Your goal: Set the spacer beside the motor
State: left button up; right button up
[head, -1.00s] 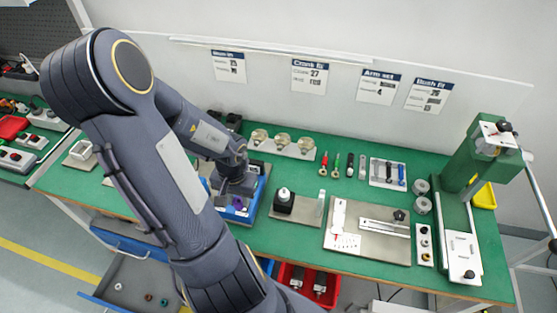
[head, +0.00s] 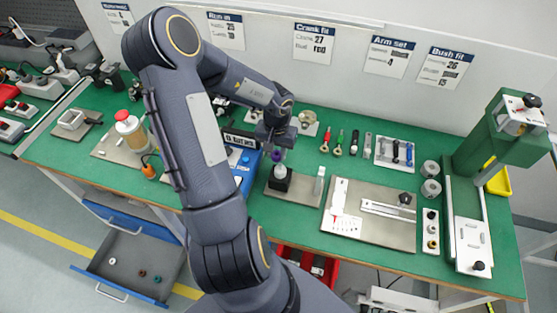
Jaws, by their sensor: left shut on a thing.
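My left gripper (head: 277,147) points down over the middle of the green bench, shut on a small purple piece (head: 277,156), which looks like the spacer. The gripper partly hides it. The piece is right above a black block (head: 279,182) with a light round post, on a grey plate (head: 306,191). I cannot tell if the piece touches the post. I cannot tell for sure which thing is the motor. My right gripper is not in view.
A blue tray (head: 243,160) lies left of the block, partly behind my arm. A small clear upright piece (head: 319,181) stands right of it. A grey plate with a gauge (head: 369,229) and a green press (head: 497,135) stand further right. A drawer (head: 130,262) hangs open at lower left.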

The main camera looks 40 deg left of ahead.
aim_at(279, 152)
pick_arm(q)
jog(key=shift+w+f, duration=0.35)
jog(key=shift+f, duration=0.1)
jog(key=shift+w+f+b, duration=0.15)
jog(key=shift+f+b, duration=0.35)
jog(key=shift+f, duration=1.15)
jog(key=o, duration=1)
jog(key=shift+f, duration=0.1)
jog(key=shift+c, duration=0.2)
jog(key=shift+a, duration=0.1)
